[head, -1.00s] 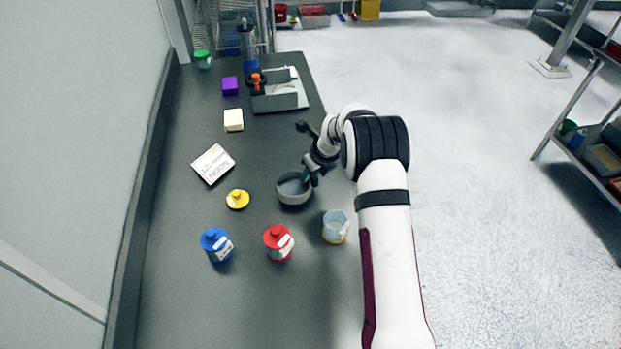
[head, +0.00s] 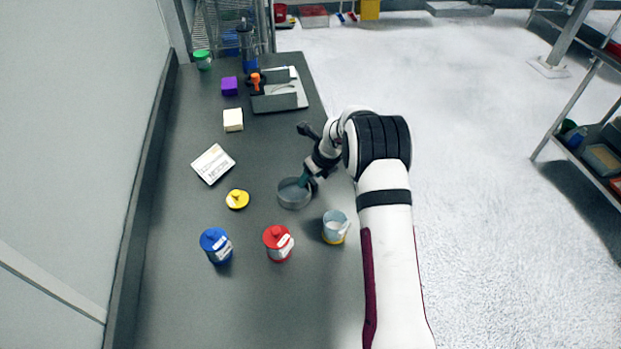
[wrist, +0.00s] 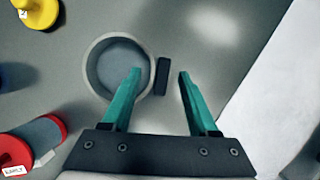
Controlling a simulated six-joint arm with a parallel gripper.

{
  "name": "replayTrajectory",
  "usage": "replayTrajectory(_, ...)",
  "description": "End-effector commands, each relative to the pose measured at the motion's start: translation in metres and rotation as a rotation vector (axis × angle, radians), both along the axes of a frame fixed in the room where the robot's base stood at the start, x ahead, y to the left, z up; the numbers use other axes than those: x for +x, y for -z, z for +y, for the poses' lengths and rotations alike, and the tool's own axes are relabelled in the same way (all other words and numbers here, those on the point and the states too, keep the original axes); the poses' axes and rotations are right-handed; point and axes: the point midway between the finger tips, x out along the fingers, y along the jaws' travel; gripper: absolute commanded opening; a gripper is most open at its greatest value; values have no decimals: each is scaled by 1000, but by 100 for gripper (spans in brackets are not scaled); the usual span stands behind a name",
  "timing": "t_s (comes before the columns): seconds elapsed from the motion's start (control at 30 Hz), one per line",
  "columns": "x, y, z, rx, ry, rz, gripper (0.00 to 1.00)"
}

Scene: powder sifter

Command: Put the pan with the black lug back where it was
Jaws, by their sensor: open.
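The grey round pan (head: 293,197) stands upright on the dark table and looks empty. Its black lug (wrist: 162,75) is on the right side of the pan in the wrist view, where the pan also shows (wrist: 94,62). My gripper (head: 308,182) is open with teal fingers. In the wrist view its fingertips (wrist: 160,72) lie on either side of the lug: the left finger overlaps the pan's inside, the right finger is beyond the lug with a gap. In the head view the lug is hidden by my gripper.
A white label card (head: 213,164) lies to the left. The table's right edge is close to the pan.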

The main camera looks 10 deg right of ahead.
Motion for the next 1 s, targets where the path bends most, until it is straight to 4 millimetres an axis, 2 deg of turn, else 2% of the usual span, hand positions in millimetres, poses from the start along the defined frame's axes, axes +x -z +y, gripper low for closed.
replayTrajectory(0.2,-20,-55,-11,0,2,-4,60)
replayTrajectory(0.3,-28,-77,-15,-1,1,-3,60)
replayTrajectory(0.4,-34,-90,-17,0,0,-1,60)
replayTrajectory(0.6,-38,-98,-18,-1,-4,1,60)
replayTrajectory(0.67,-45,-105,-14,-15,-52,-1,60)
replayTrajectory(0.77,-89,-143,5,-96,-333,-12,60)
replayTrajectory(0.8,-120,-161,17,-143,-513,-18,60)
replayTrajectory(0.87,-176,-185,33,-214,-816,-29,60)
replayTrajectory(0.9,-216,-197,42,-256,-1023,-41,60)
replayTrajectory(0.97,-276,-207,51,-309,-1326,-62,60)
replayTrajectory(1.0,-313,-208,55,-334,-1511,-77,60)
